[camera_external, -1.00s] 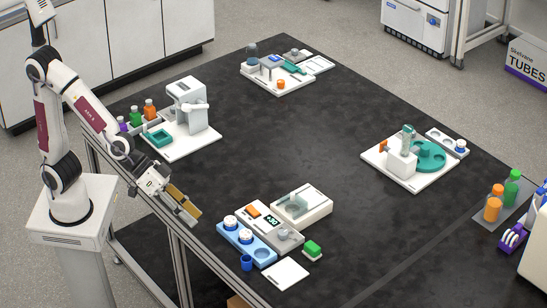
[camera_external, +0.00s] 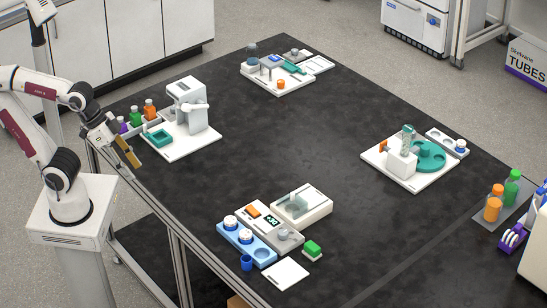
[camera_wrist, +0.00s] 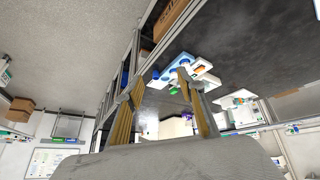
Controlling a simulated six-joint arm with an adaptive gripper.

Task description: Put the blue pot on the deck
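A small blue pot (camera_external: 246,262) stands on the dark bench near its front edge. My gripper (camera_external: 127,158) is at the bench's left edge, well away from the blue pot. In the wrist view, the two fingers of my gripper (camera_wrist: 160,84) are spread apart with nothing between them.
White-capped jars (camera_external: 230,222) sit in the light-blue tray, beside a balance with a display (camera_external: 271,220). A white machine (camera_external: 188,104) and several coloured bottles (camera_external: 150,109) stand near my gripper. The bench middle is clear.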

